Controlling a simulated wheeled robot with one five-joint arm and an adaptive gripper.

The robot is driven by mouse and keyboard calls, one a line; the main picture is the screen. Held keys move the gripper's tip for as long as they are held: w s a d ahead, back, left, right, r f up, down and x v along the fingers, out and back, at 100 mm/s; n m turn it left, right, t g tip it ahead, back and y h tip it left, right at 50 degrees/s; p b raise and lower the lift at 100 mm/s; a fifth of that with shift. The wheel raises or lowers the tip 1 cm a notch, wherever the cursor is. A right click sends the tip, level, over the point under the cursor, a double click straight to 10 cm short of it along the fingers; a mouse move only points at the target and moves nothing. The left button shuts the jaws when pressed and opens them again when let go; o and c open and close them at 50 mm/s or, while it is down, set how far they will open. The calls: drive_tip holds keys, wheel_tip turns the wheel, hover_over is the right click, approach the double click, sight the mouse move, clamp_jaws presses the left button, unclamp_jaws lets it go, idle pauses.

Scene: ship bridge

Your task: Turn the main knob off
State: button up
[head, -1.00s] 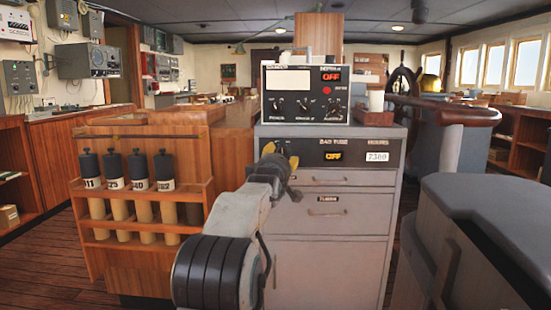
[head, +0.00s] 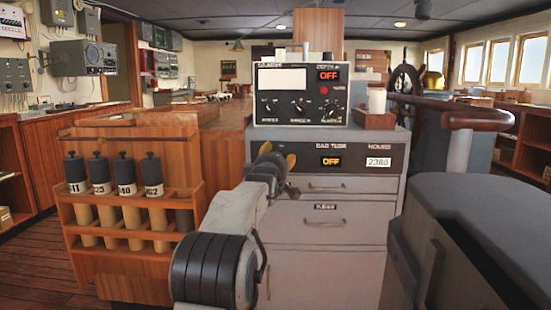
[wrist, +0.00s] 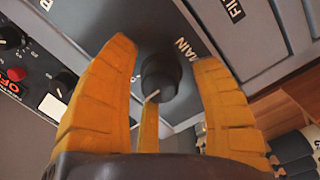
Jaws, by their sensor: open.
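The main knob (wrist: 160,75) is black and round, with a light pointer line, and sits beside the MAIN label in the wrist view. My gripper (wrist: 164,54) is open, its yellow fingers on either side of the knob with gaps showing; I cannot tell the exact depth. In the head view my gripper (head: 277,158) is at the left part of the cabinet's dark upper panel (head: 371,147) and hides the knob there. An amber OFF display (head: 331,161) shows on that panel.
An instrument box (head: 300,95) with small knobs and a red OFF display stands on the grey cabinet (head: 330,225). A wooden rack (head: 130,257) with several labelled cylinders is to the left. A dark bulky console (head: 480,230) stands close at the right.

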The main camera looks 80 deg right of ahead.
drive_tip(key=shift+o, duration=0.2)
drive_tip(key=shift+a, duration=0.1)
clamp_jaws()
